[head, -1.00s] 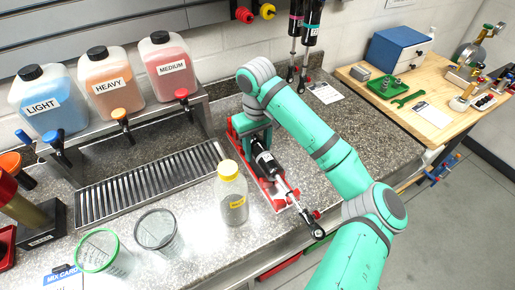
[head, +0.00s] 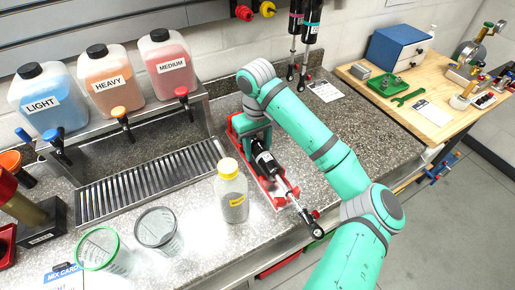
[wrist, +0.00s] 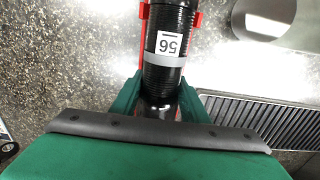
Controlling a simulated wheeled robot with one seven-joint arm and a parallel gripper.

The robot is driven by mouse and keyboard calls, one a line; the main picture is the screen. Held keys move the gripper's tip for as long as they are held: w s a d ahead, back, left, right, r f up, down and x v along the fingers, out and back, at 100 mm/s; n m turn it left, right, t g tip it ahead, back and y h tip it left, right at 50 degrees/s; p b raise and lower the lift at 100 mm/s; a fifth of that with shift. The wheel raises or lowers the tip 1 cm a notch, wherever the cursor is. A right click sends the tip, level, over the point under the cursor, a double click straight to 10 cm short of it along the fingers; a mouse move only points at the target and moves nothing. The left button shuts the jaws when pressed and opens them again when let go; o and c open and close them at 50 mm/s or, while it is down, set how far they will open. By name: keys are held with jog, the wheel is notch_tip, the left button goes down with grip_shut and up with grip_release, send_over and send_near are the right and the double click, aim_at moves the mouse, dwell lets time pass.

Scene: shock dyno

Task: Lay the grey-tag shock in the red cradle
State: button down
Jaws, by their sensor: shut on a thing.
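The grey-tag shock (head: 267,161) is a black cylinder with a silver rod and a dark end eye, lying along the red cradle (head: 249,170) on the counter. In the wrist view the shock (wrist: 170,80) has a grey band and a white label marked 56, with red cradle prongs (wrist: 144,25) on both sides of it. My gripper (wrist: 158,105) is shut on the shock's black body. In the head view my gripper (head: 257,130) is partly hidden by my arm. Whether the shock rests fully on the cradle cannot be told.
A yellow-capped bottle (head: 231,195) stands close left of the cradle. A drain grate (head: 150,183) and three labelled jugs lie further left. Two shocks (head: 303,30) hang on the wall behind my arm. Two clear cups (head: 158,232) stand at the front left.

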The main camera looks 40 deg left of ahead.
aim_at(257, 142)
jog(key=shift+r, duration=0.1)
jog(key=c, duration=0.9)
grip_release()
jog(key=shift+c, duration=0.2)
notch_tip(257, 142, up, 11)
jog(key=shift+a+f, duration=0.1)
jog(key=shift+a, duration=0.05)
